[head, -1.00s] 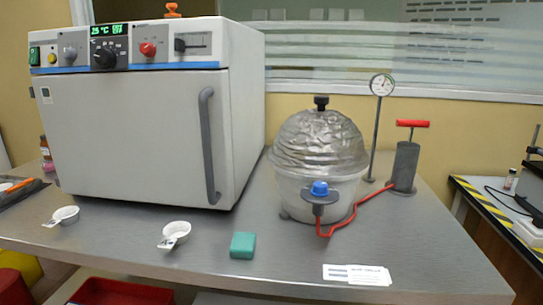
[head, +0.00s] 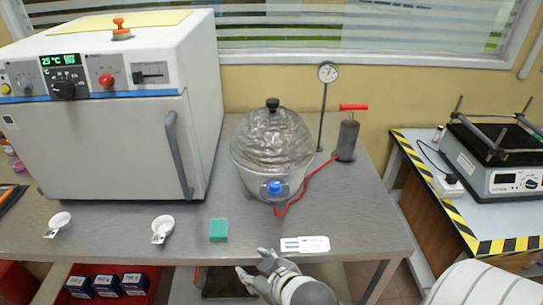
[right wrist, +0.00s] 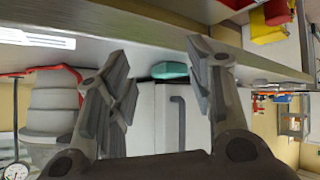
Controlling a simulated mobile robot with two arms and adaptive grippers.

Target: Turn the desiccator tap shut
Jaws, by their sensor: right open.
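The desiccator (head: 272,150) stands on the grey bench, a pale bowl with a shiny foil-like dome and a black knob on top. Its blue tap (head: 274,187) sits on the front of the bowl, with a red hose leading off to the right. The desiccator also shows at the left of the right wrist view (right wrist: 52,105). My right gripper (head: 256,269) is low at the bench's front edge, in front of the desiccator and apart from it. In the right wrist view its fingers (right wrist: 160,75) are spread and empty. My left gripper is not in view.
A hand pump (head: 346,138) and a gauge on a post (head: 328,73) stand right of the desiccator. A large oven (head: 110,125) fills the left. A green block (head: 219,230), a white label (head: 305,244) and two small white dishes lie along the front.

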